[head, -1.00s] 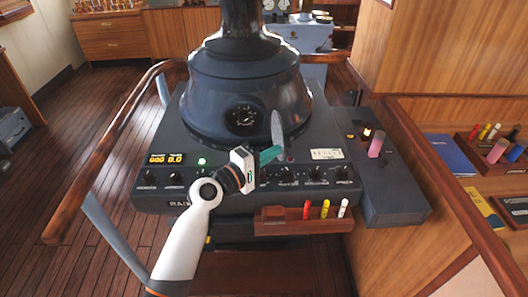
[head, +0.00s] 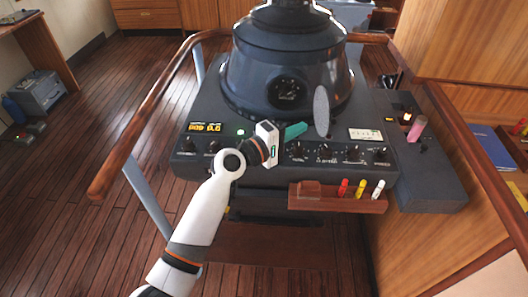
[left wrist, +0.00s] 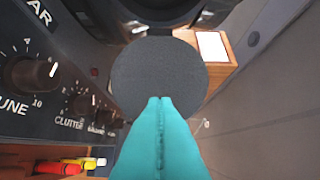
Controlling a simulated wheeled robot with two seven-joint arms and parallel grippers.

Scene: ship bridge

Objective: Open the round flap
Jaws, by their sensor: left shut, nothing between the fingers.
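The round flap (head: 321,110) is a grey disc standing up from the top of the dark radar console (head: 420,190), just right of the round dial. In the left wrist view the flap (left wrist: 160,76) faces the camera as a dark grey disc. My left gripper (head: 305,127) has teal fingers, shut and empty, pointing right at the lower left of the flap. In the left wrist view the closed fingertips (left wrist: 160,100) overlap the flap's lower part; I cannot tell whether they touch it. My right gripper is out of view.
Knobs (head: 325,152) line the console front. A wooden holder (head: 310,197) below carries red, yellow and white markers. A pink cylinder (head: 417,128) stands at the right. A wooden handrail (head: 125,155) curves around the left, with open floor beyond.

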